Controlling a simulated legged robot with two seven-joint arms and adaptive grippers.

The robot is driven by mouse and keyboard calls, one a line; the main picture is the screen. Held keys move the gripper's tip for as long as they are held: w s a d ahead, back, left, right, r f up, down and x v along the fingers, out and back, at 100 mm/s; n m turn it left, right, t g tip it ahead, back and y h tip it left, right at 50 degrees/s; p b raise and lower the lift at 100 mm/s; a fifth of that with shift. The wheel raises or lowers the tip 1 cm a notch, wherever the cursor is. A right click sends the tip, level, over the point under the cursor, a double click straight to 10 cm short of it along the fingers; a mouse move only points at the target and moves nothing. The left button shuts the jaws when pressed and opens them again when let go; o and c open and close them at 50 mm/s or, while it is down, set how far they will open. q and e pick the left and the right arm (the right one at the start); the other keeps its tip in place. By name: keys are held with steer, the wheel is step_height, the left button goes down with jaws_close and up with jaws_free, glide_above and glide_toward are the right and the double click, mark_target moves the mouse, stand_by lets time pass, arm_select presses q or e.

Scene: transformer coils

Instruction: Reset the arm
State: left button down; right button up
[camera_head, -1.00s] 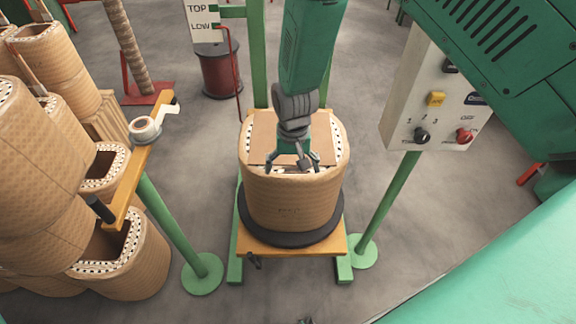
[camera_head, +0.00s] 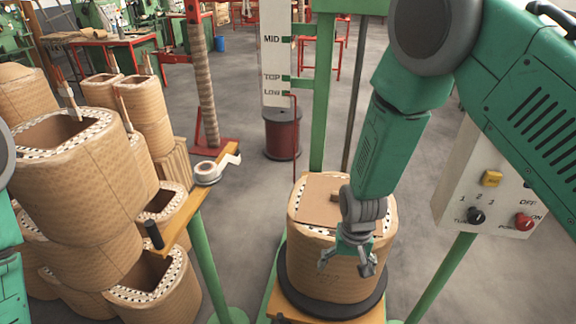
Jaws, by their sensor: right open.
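My right arm comes in from the upper right. Its gripper (camera_head: 347,267) is open and empty, fingers pointing down, in front of the near side of a tan wrapped coil (camera_head: 312,262). I cannot tell whether it touches the coil. The coil stands upright on a black round plate (camera_head: 335,306), with a brown sheet (camera_head: 318,200) on its top. A green and grey part of my left arm shows at the left edge; its gripper is out of view.
A control box (camera_head: 490,180) on a green post stands at the right. A tape roll (camera_head: 207,172) sits on an orange arm at the left, beside stacked coils (camera_head: 85,200). A red spool (camera_head: 282,133) stands behind.

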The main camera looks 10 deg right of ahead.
arm_select(q)
step_height(320, 180, down, 8)
steer(key=b, duration=0.8)
steer(key=shift+a, duration=0.15)
arm_select(e)
steer(key=s+d+f+n, duration=0.2)
steer(key=s+f, duration=0.4)
steer(key=s, duration=0.5)
steer(key=s+d+f+n, duration=0.2)
steer(key=s+f, duration=0.5)
steer(key=s, duration=0.5)
steer(key=shift+s+f+n+t, duration=0.3)
steer(key=shift+n, duration=0.1)
